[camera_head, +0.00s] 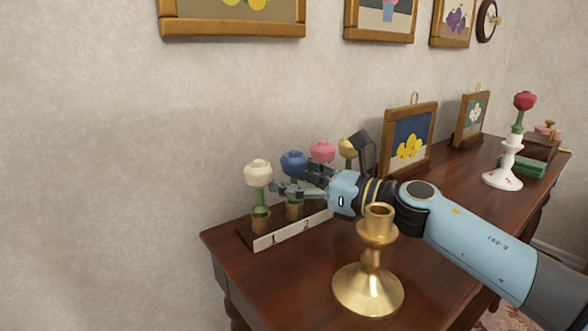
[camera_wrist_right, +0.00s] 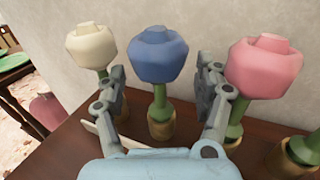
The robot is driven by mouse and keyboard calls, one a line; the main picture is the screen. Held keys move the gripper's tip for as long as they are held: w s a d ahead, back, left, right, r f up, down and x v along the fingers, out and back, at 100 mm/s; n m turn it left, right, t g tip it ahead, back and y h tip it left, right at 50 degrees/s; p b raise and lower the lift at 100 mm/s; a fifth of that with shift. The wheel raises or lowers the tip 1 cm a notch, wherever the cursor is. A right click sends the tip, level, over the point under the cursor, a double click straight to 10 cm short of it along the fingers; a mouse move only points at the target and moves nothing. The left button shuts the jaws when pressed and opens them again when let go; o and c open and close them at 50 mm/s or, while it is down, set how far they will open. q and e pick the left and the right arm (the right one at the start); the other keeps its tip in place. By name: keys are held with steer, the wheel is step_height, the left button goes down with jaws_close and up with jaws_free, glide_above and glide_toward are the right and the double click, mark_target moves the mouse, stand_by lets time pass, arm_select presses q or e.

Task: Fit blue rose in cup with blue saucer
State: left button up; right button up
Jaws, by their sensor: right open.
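The blue rose (camera_head: 294,163) stands upright on a green stem in a brown cup on a numbered rack (camera_head: 268,238) at the wall side of the wooden cabinet. My right gripper (camera_head: 292,181) is open at the blue rose. In the right wrist view, the blue rose (camera_wrist_right: 157,57) and its stem show between the two spread fingers of my right gripper (camera_wrist_right: 164,74), with visible gaps on both sides. No cup with a blue saucer shows in either view. My left gripper is out of view.
A white rose (camera_head: 258,172) and a pink rose (camera_head: 321,152) flank the blue one closely. A gold candlestick (camera_head: 368,288) stands in front, near my right arm. Farther right is a white candlestick (camera_head: 505,166) with a red rose. Framed pictures (camera_head: 410,140) stand behind.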

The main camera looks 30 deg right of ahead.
jaws_close()
stand_by(0.5)
